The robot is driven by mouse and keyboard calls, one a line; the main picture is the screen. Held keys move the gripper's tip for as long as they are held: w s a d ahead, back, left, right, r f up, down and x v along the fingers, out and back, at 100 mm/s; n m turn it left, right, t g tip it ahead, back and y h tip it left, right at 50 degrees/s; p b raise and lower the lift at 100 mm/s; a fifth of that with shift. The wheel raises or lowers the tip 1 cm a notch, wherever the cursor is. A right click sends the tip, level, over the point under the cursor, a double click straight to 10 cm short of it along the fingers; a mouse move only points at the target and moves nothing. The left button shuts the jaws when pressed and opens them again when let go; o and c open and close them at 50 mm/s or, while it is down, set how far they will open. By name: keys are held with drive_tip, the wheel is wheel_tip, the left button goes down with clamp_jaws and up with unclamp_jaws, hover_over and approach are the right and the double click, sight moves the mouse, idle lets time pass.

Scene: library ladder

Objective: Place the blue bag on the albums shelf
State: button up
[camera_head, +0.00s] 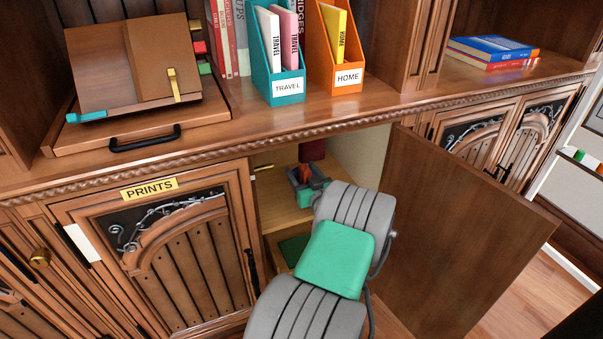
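My grey arm with a green pad reaches into an open cabinet, whose upper shelf board (277,196) is bare wood. My gripper (305,174) is at the far end of the arm, over this shelf. Small blue-grey and red parts show around its fingers. It is too small and covered to tell whether the fingers are open or hold anything. I cannot make out a blue bag for certain. No label reading albums shows, so I cannot tell which shelf that is.
The cabinet door (455,235) stands open at right. The closed PRINTS door (175,255) is at left. A dark red object (312,149) stands deeper inside; a green object (293,248) lies lower. The countertop above holds TRAVEL (287,87) and HOME (348,77) files and a wooden stand (103,65).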

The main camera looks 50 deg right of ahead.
drive_tip(key=o, duration=0.4)
drive_tip(key=shift+o, duration=0.2)
drive_tip(key=shift+r+p, duration=0.35)
drive_tip(key=shift+p, duration=0.15)
drive_tip(key=p+v, duration=0.1)
drive_tip(key=v, duration=1)
drive_tip(key=shift+s+f, duration=0.15)
drive_tip(key=shift+f, duration=0.05)
drive_tip(key=shift+s+a, duration=0.3)
